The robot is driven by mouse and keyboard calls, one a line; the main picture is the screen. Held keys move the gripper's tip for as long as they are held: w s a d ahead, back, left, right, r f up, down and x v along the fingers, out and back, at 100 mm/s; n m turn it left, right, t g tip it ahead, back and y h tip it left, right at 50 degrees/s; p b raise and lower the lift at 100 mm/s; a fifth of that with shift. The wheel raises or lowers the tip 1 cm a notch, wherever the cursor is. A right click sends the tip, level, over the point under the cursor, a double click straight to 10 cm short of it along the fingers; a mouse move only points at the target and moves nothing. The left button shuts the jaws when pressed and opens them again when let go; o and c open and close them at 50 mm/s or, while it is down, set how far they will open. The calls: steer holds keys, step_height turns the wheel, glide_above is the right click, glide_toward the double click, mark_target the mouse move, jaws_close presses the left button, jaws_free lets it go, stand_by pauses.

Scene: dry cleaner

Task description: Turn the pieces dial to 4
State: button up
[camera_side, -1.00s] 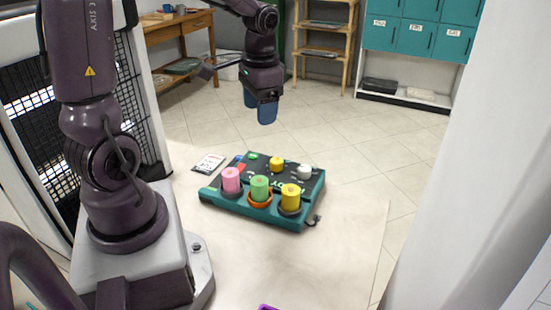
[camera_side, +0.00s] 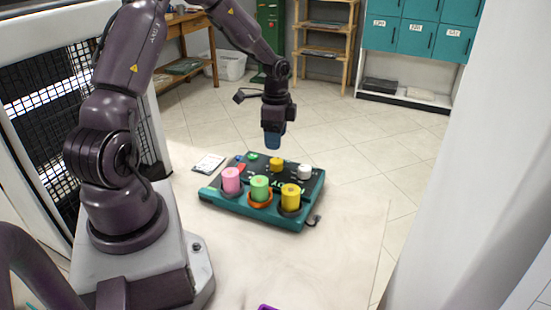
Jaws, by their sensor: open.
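A teal control box with a dark top (camera_side: 240,205) lies on the pale work surface. Along its front stand a pink dial (camera_side: 231,180), a green dial (camera_side: 260,188) with an orange ring at its base, and a yellow dial (camera_side: 290,197). Behind them are a small yellow knob (camera_side: 276,164) and a white knob (camera_side: 305,172). The labels are too small to read, so I cannot tell which is the pieces dial. My gripper (camera_side: 273,141) points down just above and behind the small yellow knob, open, apparently apart from it. Its finger gap is not clear from this side.
A white card (camera_side: 208,164) lies left of the box. A short cable (camera_side: 314,221) leaves the box's right corner. A purple item (camera_side: 267,307) shows at the bottom edge. Shelves and teal lockers (camera_side: 416,39) stand far behind.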

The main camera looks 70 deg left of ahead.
mark_target(275, 160)
step_height(275, 160, down, 7)
steer(key=shift+s+f, duration=0.1)
stand_by(0.3)
steer(key=c, duration=0.9)
